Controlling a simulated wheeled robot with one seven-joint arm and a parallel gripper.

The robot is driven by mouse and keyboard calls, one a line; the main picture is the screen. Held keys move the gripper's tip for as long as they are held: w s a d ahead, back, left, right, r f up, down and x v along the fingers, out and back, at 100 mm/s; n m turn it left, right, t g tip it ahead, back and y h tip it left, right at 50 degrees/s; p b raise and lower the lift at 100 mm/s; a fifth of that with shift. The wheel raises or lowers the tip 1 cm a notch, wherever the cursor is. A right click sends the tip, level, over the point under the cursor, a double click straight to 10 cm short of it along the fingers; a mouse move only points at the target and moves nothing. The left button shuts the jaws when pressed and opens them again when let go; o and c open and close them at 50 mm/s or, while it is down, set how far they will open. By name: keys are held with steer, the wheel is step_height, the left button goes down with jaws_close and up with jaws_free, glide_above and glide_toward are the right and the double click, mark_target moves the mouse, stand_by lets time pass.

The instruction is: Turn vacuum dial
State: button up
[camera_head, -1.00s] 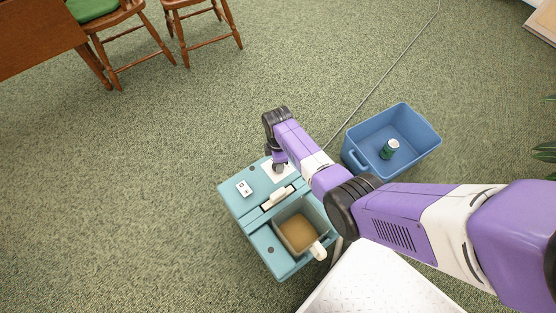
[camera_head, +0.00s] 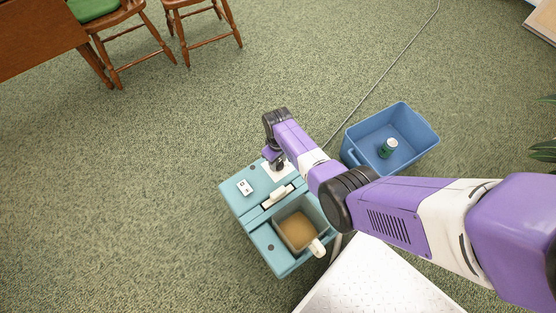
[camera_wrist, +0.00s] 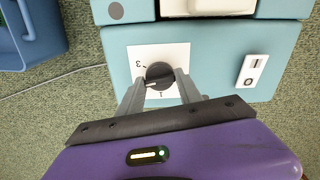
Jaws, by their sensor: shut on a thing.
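The vacuum is a teal box-shaped machine (camera_head: 232,197) on the carpet, with a grey tank of brown contents in its top. Its dial (camera_wrist: 160,75) is a round black knob on a white label with the marks 3 and 1, seen in the wrist view. My gripper (camera_wrist: 160,86) is shut on the dial, one grey finger at each side of it. In the head view my gripper (camera_head: 277,164) reaches down over the white label, and the dial is mostly hidden there.
A white rocker switch (camera_wrist: 253,70) is on the same panel, right of the dial in the wrist view. A blue bin (camera_head: 414,151) with a green can (camera_head: 387,148) stands right of the vacuum. A grey cord (camera_head: 378,80) runs along the carpet. Wooden chairs (camera_head: 197,22) stand farther off.

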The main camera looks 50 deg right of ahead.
mark_target(278, 162)
steer(key=m, duration=0.4)
steer(key=shift+m, duration=1.9)
steer(key=o, duration=1.4)
steer(key=shift+c, duration=0.2)
steer(key=shift+r+p, duration=1.95)
steer(key=shift+r, duration=1.95)
steer(key=shift+w, duration=0.1)
